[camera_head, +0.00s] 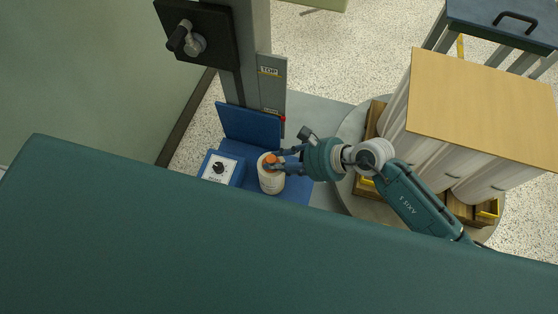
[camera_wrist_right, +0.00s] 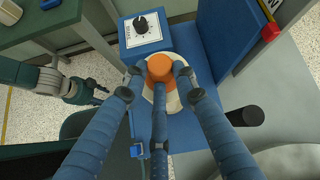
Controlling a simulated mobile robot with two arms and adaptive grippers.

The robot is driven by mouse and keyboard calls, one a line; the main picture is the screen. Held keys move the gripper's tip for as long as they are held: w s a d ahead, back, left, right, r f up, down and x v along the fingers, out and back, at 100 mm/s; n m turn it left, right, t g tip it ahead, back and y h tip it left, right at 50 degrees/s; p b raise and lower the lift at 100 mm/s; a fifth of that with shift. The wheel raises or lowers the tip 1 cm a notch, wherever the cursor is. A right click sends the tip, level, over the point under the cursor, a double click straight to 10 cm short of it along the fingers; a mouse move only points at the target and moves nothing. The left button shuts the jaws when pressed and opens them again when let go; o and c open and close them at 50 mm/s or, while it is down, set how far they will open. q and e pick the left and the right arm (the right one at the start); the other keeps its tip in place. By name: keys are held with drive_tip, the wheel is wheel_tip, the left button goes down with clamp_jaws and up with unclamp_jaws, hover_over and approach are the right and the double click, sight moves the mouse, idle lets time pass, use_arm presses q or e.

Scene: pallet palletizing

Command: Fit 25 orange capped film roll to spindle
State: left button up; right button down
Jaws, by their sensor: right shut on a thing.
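The film roll (camera_head: 271,182) is a pale upright cylinder with an orange cap (camera_head: 270,159) on top. It is at the blue carriage (camera_head: 250,127), in front of its upright back plate. In the right wrist view the orange cap (camera_wrist_right: 161,68) sits between the blue fingers of my right gripper (camera_wrist_right: 160,76), which are closed around the top of the roll. No spindle shows; whether the roll sits on one cannot be seen. My left gripper (camera_wrist_right: 92,90) shows at the left of the wrist view, apart from the roll; its finger opening is unclear.
A blue control box with a dial (camera_head: 220,169) stands close left of the roll. The grey mast (camera_head: 250,50) rises behind the carriage. A wrapped load with a tan top (camera_head: 485,110) stands on a pallet on the turntable at right. A red knob (camera_wrist_right: 270,32) is by the mast.

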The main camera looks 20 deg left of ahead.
drive_tip(key=shift+s, duration=0.1)
drive_tip(key=c, duration=1.3)
unclamp_jaws()
drive_tip(key=shift+o, duration=0.6)
drive_tip(key=shift+f, duration=0.1)
drive_tip(key=shift+f, duration=0.1)
drive_tip(key=v, duration=1.2)
